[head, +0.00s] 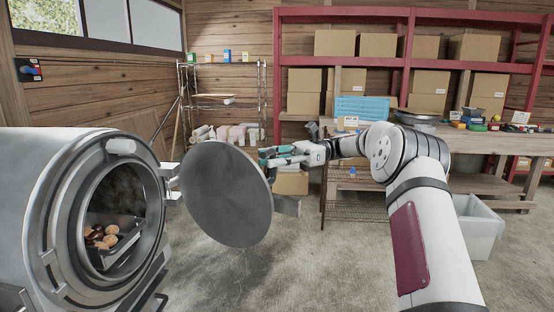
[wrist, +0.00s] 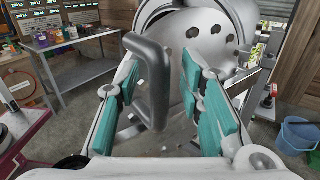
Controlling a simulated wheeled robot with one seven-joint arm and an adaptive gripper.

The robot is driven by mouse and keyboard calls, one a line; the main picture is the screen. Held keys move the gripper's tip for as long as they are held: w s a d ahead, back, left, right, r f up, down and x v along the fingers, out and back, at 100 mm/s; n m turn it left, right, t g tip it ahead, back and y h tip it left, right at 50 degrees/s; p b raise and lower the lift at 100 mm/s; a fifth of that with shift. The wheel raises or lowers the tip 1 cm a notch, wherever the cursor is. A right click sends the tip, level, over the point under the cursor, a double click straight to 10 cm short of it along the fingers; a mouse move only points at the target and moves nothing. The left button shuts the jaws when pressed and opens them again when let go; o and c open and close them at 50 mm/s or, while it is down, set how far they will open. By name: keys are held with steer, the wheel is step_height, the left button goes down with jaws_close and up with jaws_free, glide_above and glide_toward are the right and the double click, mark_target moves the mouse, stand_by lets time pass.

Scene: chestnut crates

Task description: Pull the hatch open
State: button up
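The hatch (head: 227,195) is a round grey disc, swung wide of the round opening of the grey drum (head: 25,190) at left in the head view. My gripper (head: 268,157) is at the hatch's right edge, its fingertips partly hidden behind the disc. In the wrist view, my gripper (wrist: 162,65) has its teal-padded fingers spread. A dark grey bar handle (wrist: 158,85) stands between them, nearer the left finger, with a gap on the right. I cannot tell whether it touches the left finger. The handle is hidden in the head view.
Brown chestnuts (head: 102,237) lie inside the drum's opening. A workbench (head: 470,142) and a red shelf (head: 415,65) with cardboard boxes stand behind. A white bin (head: 478,228) is on the floor at right. A blue bucket (wrist: 297,135) shows at right in the wrist view. Concrete floor below the hatch is clear.

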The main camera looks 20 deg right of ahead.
steer(key=d, duration=0.7)
steer(key=shift+w+d, duration=0.2)
steer(key=shift+w, duration=0.1)
